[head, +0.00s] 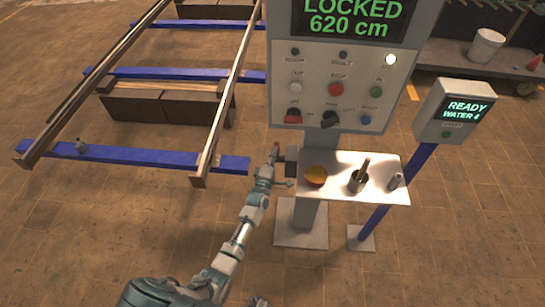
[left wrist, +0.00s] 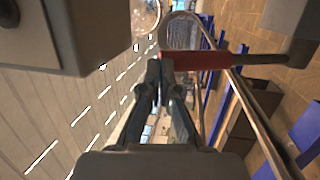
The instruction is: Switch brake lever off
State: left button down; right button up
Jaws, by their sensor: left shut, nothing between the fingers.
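The brake lever has a red handle (head: 276,147) at the left side of the control stand, beside a dark box (head: 291,161) on the shelf's left edge. In the left wrist view the red handle (left wrist: 195,61) lies across the picture just beyond the fingertips. My left gripper (head: 272,163) is at the handle, just below it in the head view. In the left wrist view its fingers (left wrist: 161,72) are together with nothing between them. Whether the fingertips touch the handle I cannot tell. My right gripper does not show clearly.
The control panel (head: 333,92) has several buttons and a display reading LOCKED 620 cm. The shelf (head: 335,190) holds a yellow-orange button (head: 316,176) and a joystick (head: 359,180). A READY display box (head: 455,110) stands right. A rail frame (head: 232,90) lies left.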

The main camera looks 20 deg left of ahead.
aim_at(275, 144)
pick_arm(q)
jog(key=w+r+g+p, duration=0.1)
jog(key=w+r+p, duration=0.1)
jog(key=w+p, duration=0.1)
jog(key=shift+a+r+n+g, duration=0.15)
jog(key=shift+a+n+g, duration=0.15)
jog(key=shift+a+g, duration=0.1)
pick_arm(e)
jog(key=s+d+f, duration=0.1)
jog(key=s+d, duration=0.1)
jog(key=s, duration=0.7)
pick_arm(q)
jog(key=w+p, duration=0.1)
jog(key=w+r+g+p, duration=0.1)
jog(key=w+a+g+p, duration=0.1)
jog(key=p, duration=0.1)
jog(key=shift+w+r, duration=0.15)
jog(key=shift+w, duration=0.25)
jog(key=shift+w+a+r+g+p, duration=0.2)
jog(key=shift+w+g+p, duration=0.1)
jog(key=shift+w+p, duration=0.2)
jog(key=shift+w+a+r+g+p, duration=0.15)
jog(key=shift+w+g+p, duration=0.15)
jog(key=shift+w+p, duration=0.2)
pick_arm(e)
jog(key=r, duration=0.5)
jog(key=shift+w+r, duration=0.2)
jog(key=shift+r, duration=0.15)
